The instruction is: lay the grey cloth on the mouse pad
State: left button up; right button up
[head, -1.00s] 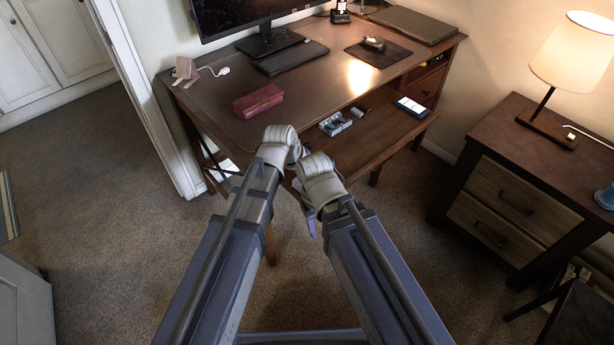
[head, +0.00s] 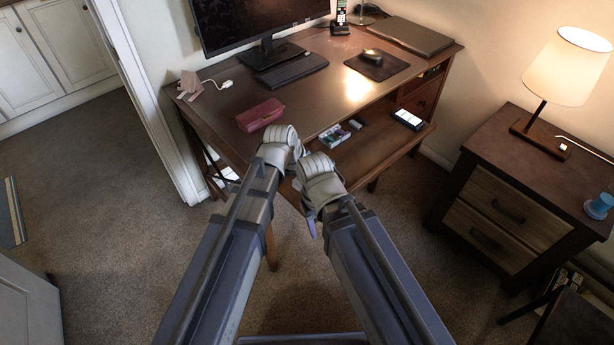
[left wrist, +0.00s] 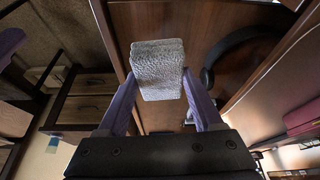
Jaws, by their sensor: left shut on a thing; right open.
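The grey cloth (left wrist: 158,68) is a small folded, textured bundle. My left gripper (left wrist: 158,74) is shut on it, one purple finger on each side, in the left wrist view. In the head view the left gripper and the cloth are hidden behind my left arm's wrist. The mouse pad (head: 390,70) is a dark square on the right part of the desk top, with a computer mouse (head: 372,55) on it. It lies well beyond both arms. My right gripper (head: 312,228) is open, pointing down in front of the desk, mostly hidden by its wrist.
The desk (head: 318,92) holds a monitor, a keyboard (head: 291,68), a red case (head: 260,114) and a closed laptop (head: 412,36). A pull-out shelf (head: 375,143) carries a small tray (head: 335,136) and a phone (head: 407,119). A nightstand (head: 535,155) stands right.

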aim_at(379, 72)
jog(key=i+z, duration=0.15)
jog(key=z, duration=1.4)
jog(key=i+j, duration=0.3)
jog(key=i, duration=0.2)
jog(key=i+j, duration=0.3)
jog(key=i, duration=0.2)
